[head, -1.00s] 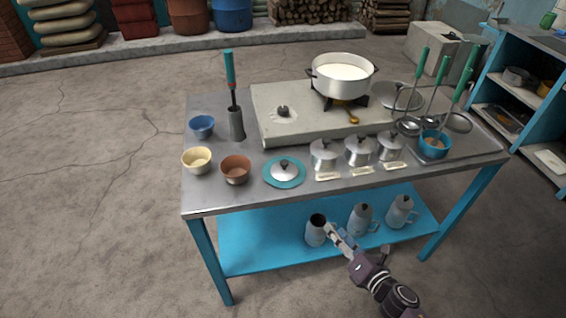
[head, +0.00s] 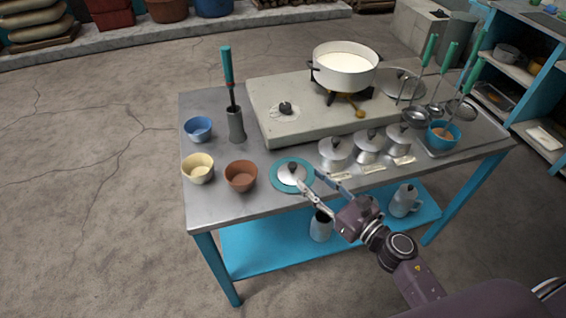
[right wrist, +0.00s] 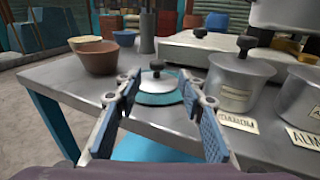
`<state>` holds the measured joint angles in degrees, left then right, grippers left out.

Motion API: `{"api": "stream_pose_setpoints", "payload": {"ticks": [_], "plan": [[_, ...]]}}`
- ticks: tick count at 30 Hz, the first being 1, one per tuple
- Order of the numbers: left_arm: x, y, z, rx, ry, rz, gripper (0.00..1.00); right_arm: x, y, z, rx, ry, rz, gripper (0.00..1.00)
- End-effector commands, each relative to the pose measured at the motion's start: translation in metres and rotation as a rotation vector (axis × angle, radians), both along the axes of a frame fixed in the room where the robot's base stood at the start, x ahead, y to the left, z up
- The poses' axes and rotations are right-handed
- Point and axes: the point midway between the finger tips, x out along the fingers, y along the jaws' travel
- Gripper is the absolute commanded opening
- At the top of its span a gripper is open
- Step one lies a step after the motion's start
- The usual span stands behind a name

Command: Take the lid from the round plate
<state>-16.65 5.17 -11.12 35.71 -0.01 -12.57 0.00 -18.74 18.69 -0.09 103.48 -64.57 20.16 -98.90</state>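A small silver lid (head: 292,173) with a dark knob lies on the round teal plate (head: 277,187) near the front edge of the metal table. In the right wrist view the lid (right wrist: 152,84) and the plate (right wrist: 160,99) show between and beyond the fingers. My right gripper (head: 308,180) is at the front right of the plate, its fingers spread. The right wrist view shows the right gripper (right wrist: 162,92) open and empty, with its blue pads apart. The head view does not make clear whether a fingertip touches the plate. My left gripper is not in view.
The metal table (head: 225,207) holds a brown bowl (head: 241,176) left of the plate and lidded canisters (head: 335,153) on its right. Behind are a stove block (head: 300,125) and a pot of milk (head: 345,67). Jugs (head: 320,226) stand on the blue lower shelf.

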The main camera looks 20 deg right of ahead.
Motion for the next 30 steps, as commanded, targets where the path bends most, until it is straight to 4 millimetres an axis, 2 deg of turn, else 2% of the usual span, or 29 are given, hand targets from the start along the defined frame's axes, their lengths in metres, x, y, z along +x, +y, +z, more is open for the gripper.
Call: {"api": "stream_pose_setpoints", "payload": {"ticks": [7, 16, 21, 30], "plan": [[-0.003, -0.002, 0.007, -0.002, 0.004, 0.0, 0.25, 0.018, 0.008, 0.003, -0.006, -0.006, 0.001, 0.37], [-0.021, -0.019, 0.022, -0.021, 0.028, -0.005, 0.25, 0.048, 0.027, 0.005, -0.003, -0.006, 0.001, 0.37], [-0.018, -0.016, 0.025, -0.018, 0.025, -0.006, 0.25, 0.065, 0.035, 0.001, -0.004, -0.004, 0.002, 0.37], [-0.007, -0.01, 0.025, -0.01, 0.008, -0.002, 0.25, 0.069, 0.037, -0.001, -0.006, -0.004, 0.002, 0.37]]}}
